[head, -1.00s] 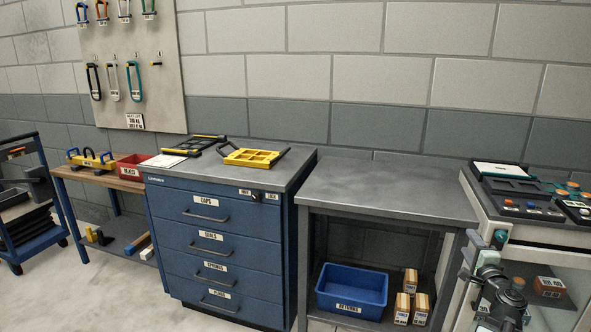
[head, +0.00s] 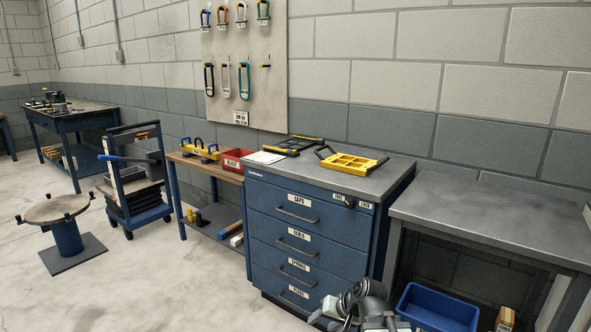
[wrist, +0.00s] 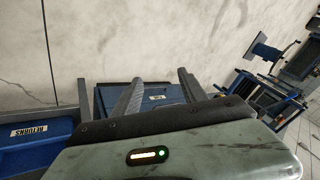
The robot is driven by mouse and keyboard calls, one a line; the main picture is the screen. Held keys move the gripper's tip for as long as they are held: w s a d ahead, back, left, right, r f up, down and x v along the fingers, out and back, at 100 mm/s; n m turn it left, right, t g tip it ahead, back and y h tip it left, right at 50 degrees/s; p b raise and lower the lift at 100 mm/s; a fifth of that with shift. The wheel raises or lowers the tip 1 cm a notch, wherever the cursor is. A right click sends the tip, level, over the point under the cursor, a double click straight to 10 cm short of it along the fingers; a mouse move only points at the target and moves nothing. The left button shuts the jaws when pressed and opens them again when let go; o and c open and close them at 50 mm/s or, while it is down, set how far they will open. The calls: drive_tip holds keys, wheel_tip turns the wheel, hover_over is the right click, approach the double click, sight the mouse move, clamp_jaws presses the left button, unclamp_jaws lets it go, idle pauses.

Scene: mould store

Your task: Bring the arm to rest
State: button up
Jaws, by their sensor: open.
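My arm shows at the bottom edge of the head view, in front of the blue drawer cabinet (head: 305,230) and the grey bench to its right; its far end cannot be made out there. In the wrist view my gripper (wrist: 160,77) has its two dark fingers apart, with nothing held between them. Beyond the fingers are the pale floor and a blue front with a white label. A blue RETURNS bin (wrist: 38,140) lies to the left in that view, its label upside down.
The grey bench (head: 490,215) stands right of the cabinet, with the blue bin (head: 437,305) below it. A wooden-topped table (head: 205,168), a blue trolley (head: 133,190) and a round stand (head: 58,210) are to the left. Clear floor (head: 150,285) lies in front of them.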

drive_tip(key=s+d+f+n+g+h+p, duration=0.1)
drive_tip(key=s+d+f+g+h+p, duration=0.1)
drive_tip(key=s+d+g+h, duration=0.5)
wheel_tip(320, 180, up, 26)
drive_tip(key=s+d+t+y+p, duration=0.1)
drive_tip(key=s+t+y+p, duration=0.1)
drive_tip(key=p, duration=2.3)
drive_tip(key=shift+d+f, duration=0.15)
